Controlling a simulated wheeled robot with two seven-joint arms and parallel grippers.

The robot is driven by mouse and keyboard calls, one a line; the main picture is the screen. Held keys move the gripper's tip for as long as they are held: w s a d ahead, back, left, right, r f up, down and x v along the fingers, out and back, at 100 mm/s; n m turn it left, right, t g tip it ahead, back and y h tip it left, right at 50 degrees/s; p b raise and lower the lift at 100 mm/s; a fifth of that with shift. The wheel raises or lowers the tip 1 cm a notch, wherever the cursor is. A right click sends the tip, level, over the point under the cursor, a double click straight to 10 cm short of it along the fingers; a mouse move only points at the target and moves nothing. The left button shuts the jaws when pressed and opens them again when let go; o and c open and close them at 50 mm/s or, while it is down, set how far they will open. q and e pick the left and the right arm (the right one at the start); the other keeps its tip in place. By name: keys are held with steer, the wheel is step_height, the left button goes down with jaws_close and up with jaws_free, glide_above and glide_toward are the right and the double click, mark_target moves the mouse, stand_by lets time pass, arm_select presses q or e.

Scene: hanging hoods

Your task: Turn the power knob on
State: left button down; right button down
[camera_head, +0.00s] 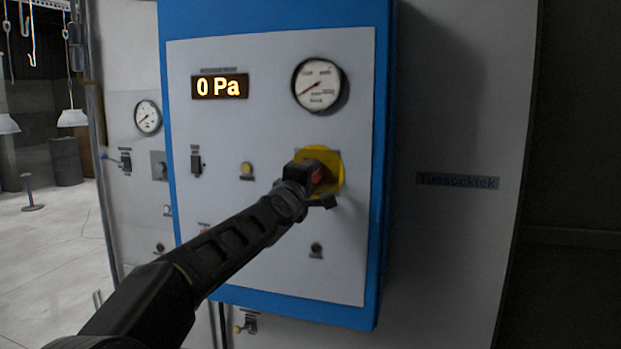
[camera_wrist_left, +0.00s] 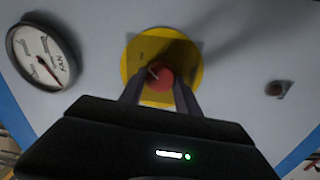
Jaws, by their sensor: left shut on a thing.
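The power knob (camera_wrist_left: 160,75) is red and sits on a round yellow plate (camera_wrist_left: 132,60) on the grey panel. In the head view the yellow plate (camera_head: 335,160) is partly hidden by my left gripper (camera_head: 322,178). In the left wrist view the two fingers of my left gripper (camera_wrist_left: 160,92) stand on either side of the red knob, shut on it. A display (camera_head: 220,86) at the panel's upper left reads "0 Pa". My right gripper is in neither view.
A round gauge (camera_head: 318,84) is above the knob. A black switch (camera_head: 196,164), a yellowish button (camera_head: 246,170) and a small dark knob (camera_head: 316,249) are around it. The blue cabinet side (camera_head: 382,150) juts out at the right. Open floor lies at the far left.

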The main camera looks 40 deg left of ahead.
arm_select(q)
steer(key=c, duration=0.9)
jaws_free()
steer(key=shift+o, duration=0.2)
steer(key=b+v, duration=0.1)
steer(key=v, duration=0.6)
steer(key=shift+s+d, duration=0.15)
steer(key=shift+s, duration=0.2)
